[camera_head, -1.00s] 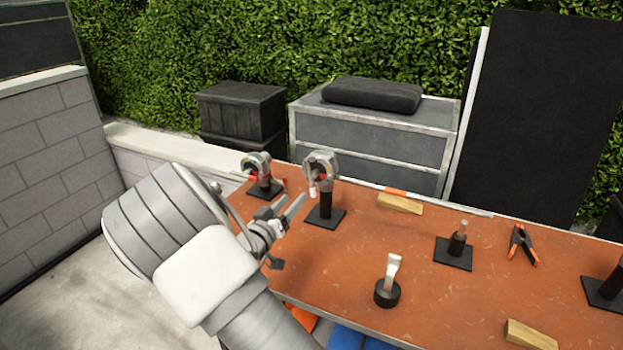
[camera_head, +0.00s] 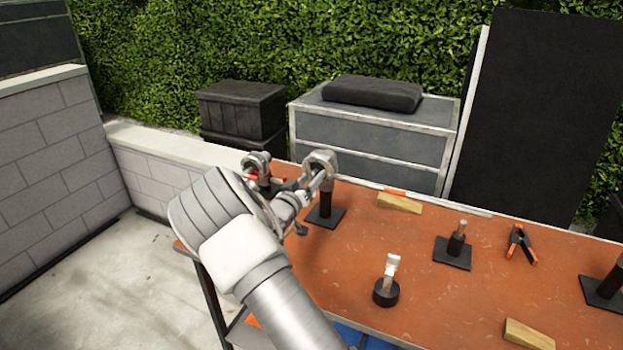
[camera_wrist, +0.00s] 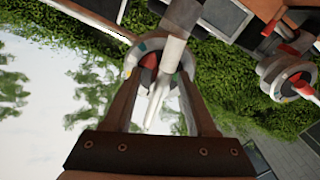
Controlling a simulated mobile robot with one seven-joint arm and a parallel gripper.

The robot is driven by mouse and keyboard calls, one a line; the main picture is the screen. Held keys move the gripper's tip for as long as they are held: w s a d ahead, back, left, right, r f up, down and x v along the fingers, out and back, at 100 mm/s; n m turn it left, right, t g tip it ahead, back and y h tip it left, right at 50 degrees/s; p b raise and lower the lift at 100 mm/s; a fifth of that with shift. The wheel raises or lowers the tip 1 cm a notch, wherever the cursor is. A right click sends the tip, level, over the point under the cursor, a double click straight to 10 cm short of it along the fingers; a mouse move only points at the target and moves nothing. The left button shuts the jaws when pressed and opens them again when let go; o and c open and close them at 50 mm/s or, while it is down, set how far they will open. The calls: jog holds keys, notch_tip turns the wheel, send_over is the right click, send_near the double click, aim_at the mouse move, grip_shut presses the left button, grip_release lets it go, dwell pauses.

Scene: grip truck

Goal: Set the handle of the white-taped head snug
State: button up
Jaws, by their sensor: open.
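The white-taped head (camera_head: 322,159) is a grey metal grip head on a black post with a square base, at the far left part of the orange table. In the wrist view its ring (camera_wrist: 133,62) shows red and green marks, and its pale handle (camera_wrist: 164,84) runs down between my fingers. My gripper (camera_head: 312,182) is open at this head, one finger on each side of the handle. I cannot tell whether a finger touches it. A second head (camera_head: 257,161) with a red handle stands to the left; it also shows in the wrist view (camera_wrist: 288,76).
The orange table (camera_head: 350,270) also bears wooden wedges (camera_head: 400,203), a black stand with a pin (camera_head: 455,248), a round black piece with a metal tongue (camera_head: 387,286) and a spring clamp (camera_head: 521,245). Its middle is mostly clear. A low block wall (camera_head: 150,165) runs behind left.

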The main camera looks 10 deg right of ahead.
grip_shut()
jog(key=m+b, duration=0.1)
jog(key=b, duration=0.2)
jog(key=shift+f+m, duration=0.25)
jog(key=shift+m, duration=0.15)
jog(key=shift+r+m+b, duration=0.25)
jog(key=shift+m+b, duration=0.35)
jog(key=shift+m, duration=0.1)
grip_release()
